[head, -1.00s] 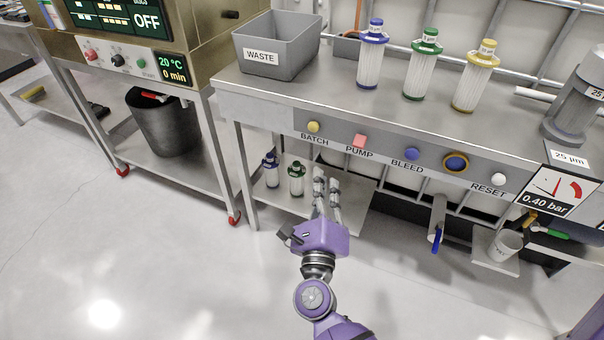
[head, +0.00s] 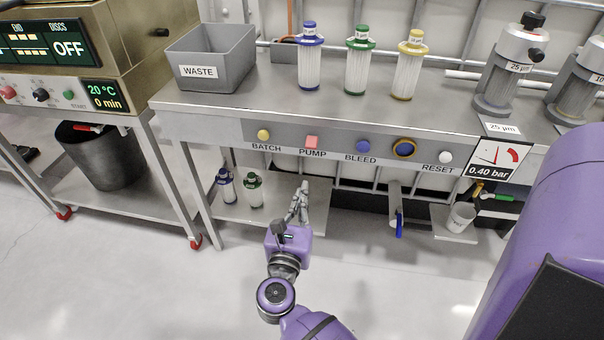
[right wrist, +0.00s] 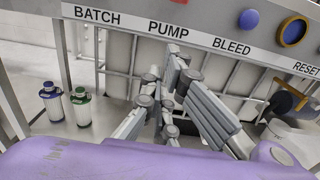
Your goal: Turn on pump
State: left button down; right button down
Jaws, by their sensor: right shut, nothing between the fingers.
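The pump button (head: 311,142) is a square pink-red button on the bench's front panel, above the PUMP label (head: 312,154). My right gripper (head: 300,190) is shut and empty, pointing toward the bench. It appears below the PUMP label in the head view, apart from the button. In the right wrist view its fingertips (right wrist: 172,60) are together below the label. My left gripper is not in view.
Beside the pump button on the panel (head: 230,132) are the yellow BATCH button (head: 263,135) and blue BLEED button (head: 363,146). A ringed knob (head: 404,148) and white RESET button (head: 446,157) lie farther right. A gauge (head: 497,154) reads 0.40 bar. Small filters (head: 254,190) stand on the lower shelf.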

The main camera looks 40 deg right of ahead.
aim_at(312, 142)
jog(key=w+d+r, duration=0.1)
jog(key=d, duration=0.1)
jog(key=w+d+r, duration=0.1)
jog(key=w, duration=0.1)
jog(key=w+d+r, duration=0.1)
jog(key=d, duration=0.1)
jog(key=shift+w+d, duration=0.35)
jog(key=shift+w, duration=0.05)
jog(key=shift+s+a+r, duration=0.15)
jog(key=shift+a+r, duration=0.05)
jog(key=shift+r, duration=0.2)
